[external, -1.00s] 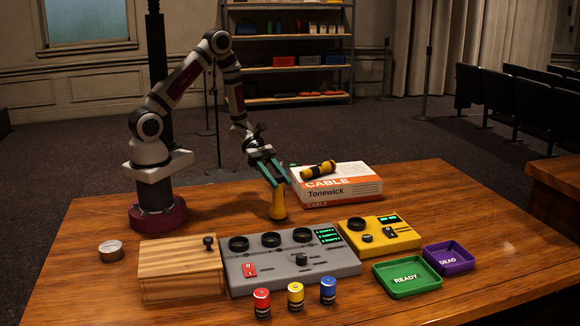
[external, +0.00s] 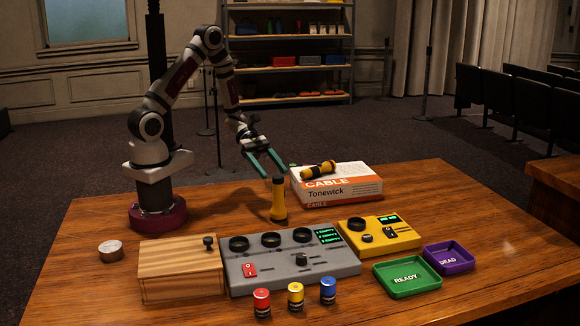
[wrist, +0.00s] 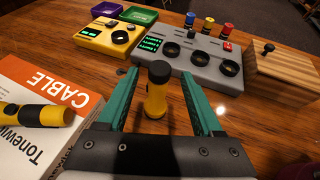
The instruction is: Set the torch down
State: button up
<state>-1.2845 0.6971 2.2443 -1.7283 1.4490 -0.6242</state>
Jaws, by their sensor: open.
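A yellow torch with a black end (external: 279,200) stands upright on the wooden table, behind the grey mixing desk. My gripper (external: 275,173) is open, with its green fingers just above and behind the torch in the external view. In the wrist view the torch (wrist: 157,92) shows between the two open fingers of my gripper (wrist: 160,78), with clear space on both sides. A second yellow and black torch (external: 318,169) lies on top of the white and orange cable box (external: 350,188); it also shows at the left of the wrist view (wrist: 35,115).
The grey desk (external: 290,275) with round sockets, the yellow unit (external: 375,237) and a wooden block (external: 180,270) stand in front. Red, yellow and blue cells (external: 296,296) stand at the front. Green READY (external: 407,291) and purple DEAD trays (external: 448,268) are at right. A round tin (external: 110,251) sits left.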

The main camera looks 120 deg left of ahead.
jog(key=v, duration=0.8)
jog(key=d+r+m+g+h, duration=0.35)
jog(key=d+m+g, duration=0.55)
jog(key=d+m, duration=0.45)
jog(key=s+d+r+m+g+y, duration=0.1)
jog(key=m+y, duration=0.4)
jog(key=m, duration=0.6)
jog(key=s+d+r+m+g+y, duration=0.2)
jog(key=s+d+m+y, duration=0.2)
jog(key=m, duration=0.7)
jog(key=shift+s+d+r+m+y, duration=0.35)
jog(key=shift+s+d+r+y, duration=0.05)
jog(key=shift+s+y, duration=0.85)
